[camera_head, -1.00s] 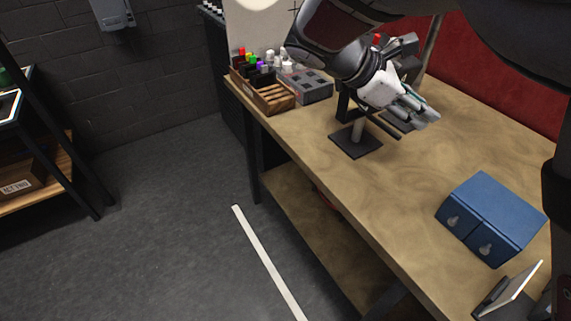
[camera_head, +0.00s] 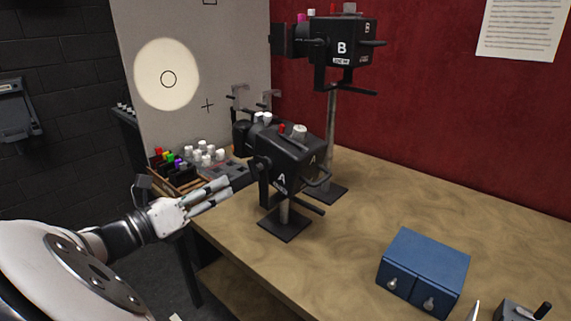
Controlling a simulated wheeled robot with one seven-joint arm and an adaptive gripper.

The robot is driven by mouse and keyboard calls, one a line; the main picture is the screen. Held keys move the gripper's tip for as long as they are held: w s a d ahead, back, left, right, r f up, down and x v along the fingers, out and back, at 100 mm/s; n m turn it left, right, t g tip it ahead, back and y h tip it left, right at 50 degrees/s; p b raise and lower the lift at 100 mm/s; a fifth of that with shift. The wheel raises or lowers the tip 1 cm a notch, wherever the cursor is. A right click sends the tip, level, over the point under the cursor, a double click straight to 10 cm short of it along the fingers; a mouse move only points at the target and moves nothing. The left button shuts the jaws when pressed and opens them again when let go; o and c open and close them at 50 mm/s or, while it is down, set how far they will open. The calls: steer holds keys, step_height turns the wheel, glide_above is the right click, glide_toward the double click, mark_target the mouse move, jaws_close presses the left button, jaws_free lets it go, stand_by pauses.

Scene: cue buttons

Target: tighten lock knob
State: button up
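A black stage lamp marked A (camera_head: 285,172) stands on a short post with a square black base (camera_head: 285,229) on the table. It carries a pale round knob (camera_head: 299,131) and a small red knob (camera_head: 282,128) on top, and black handles at its side and below. I cannot tell which part is the lock knob. A second lamp marked B (camera_head: 345,42) stands behind on a taller post. My gripper (camera_head: 229,190) is left of lamp A, pointing right toward it, apart from its post. Its pale fingers lie close together; I see nothing held, and their gap is unclear.
A wooden rack of coloured markers (camera_head: 172,180) and a grey box with white knobs (camera_head: 222,168) sit behind my gripper. A blue two-drawer box (camera_head: 425,270) stands at the front right. A grey panel (camera_head: 225,60) bears a light spot. The table's right part is mostly clear.

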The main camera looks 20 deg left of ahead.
mark_target(251, 171)
steer(key=x, duration=1)
jaws_close()
